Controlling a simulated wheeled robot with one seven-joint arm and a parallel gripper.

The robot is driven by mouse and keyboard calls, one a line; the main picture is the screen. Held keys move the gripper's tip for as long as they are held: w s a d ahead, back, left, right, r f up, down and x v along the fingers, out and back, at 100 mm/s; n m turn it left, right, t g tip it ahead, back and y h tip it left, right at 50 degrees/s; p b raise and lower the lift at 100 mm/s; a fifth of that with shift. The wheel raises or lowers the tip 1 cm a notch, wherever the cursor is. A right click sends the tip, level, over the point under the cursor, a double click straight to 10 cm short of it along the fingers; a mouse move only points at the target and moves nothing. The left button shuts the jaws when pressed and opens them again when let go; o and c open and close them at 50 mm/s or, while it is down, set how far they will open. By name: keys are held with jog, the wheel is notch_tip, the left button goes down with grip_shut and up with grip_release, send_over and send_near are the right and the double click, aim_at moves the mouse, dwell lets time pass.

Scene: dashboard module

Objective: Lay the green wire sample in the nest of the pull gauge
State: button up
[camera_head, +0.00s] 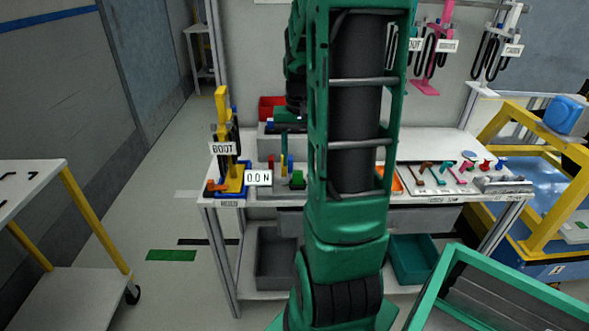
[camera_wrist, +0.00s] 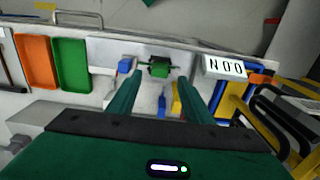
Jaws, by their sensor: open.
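The pull gauge's white display (camera_head: 258,178) reads 0.0 N near the left of the workbench. It shows upside down in the wrist view (camera_wrist: 225,67). Beside it is a small green piece with dark ends (camera_wrist: 160,68), also in the head view (camera_head: 297,180). I cannot tell whether it is the green wire sample or a gauge part. My gripper (camera_wrist: 160,77) is open and empty, its two green fingers pointing towards the bench on either side of that piece's line. I cannot tell its height above it. In the head view my arm hides much of the gripper and bench middle.
A yellow stand labelled BOOT (camera_head: 222,148) rises left of the display. Upright yellow and blue pieces (camera_wrist: 161,106) stand close behind the green piece. Orange (camera_wrist: 36,62) and green (camera_wrist: 72,65) trays lie to one side. A red bin (camera_head: 270,107) stands at the back.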

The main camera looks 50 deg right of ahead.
aim_at(297, 172)
jog(key=shift+r, duration=2.25)
jog(key=s+a+n, duration=0.3)
jog(key=s+a, duration=1.1)
jog(key=a, duration=0.2)
jog(key=shift+a+f, duration=0.15)
jog(key=shift+f, duration=0.15)
jog(key=shift+w+f, duration=0.25)
jog(key=shift+w, duration=0.3)
